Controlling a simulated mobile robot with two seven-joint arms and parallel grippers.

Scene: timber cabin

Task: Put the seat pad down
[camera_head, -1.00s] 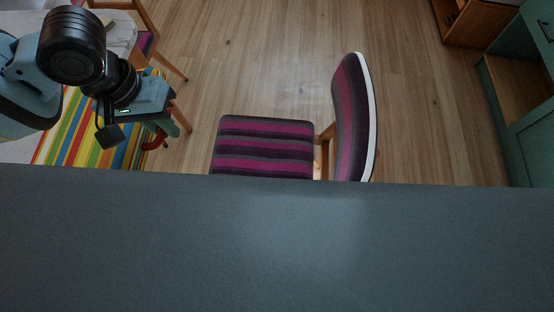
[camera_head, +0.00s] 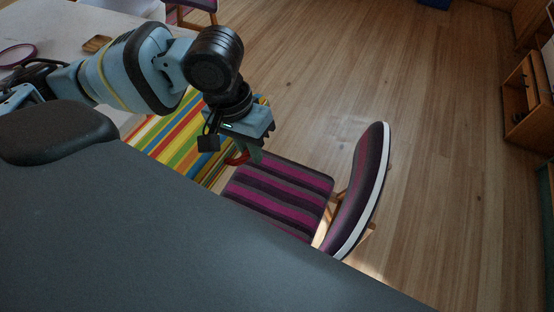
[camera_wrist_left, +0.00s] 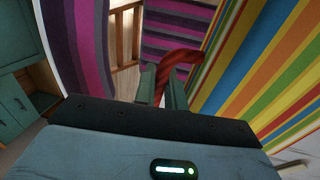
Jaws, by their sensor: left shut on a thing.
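My left gripper (camera_head: 245,157) is shut on a curved dark red thing (camera_head: 236,159). In the left wrist view the red thing (camera_wrist_left: 180,58) bends upward and to the right from between the fingers (camera_wrist_left: 163,88). I cannot tell for sure whether it is the seat pad. The chair has a purple, magenta and grey striped seat (camera_head: 278,195) and a matching backrest (camera_head: 362,190) with a pale edge. In the head view the gripper overlaps the far left corner of the seat; I cannot tell how high above it. My right gripper is out of view.
A rug with bright stripes (camera_head: 178,148) lies left of the chair. A pale table (camera_head: 75,28) with a small wooden piece (camera_head: 97,44) stands at the upper left. Another striped chair (camera_head: 196,5) is at the top. Wooden floor (camera_head: 420,110) is clear to the right; cabinets line the right edge.

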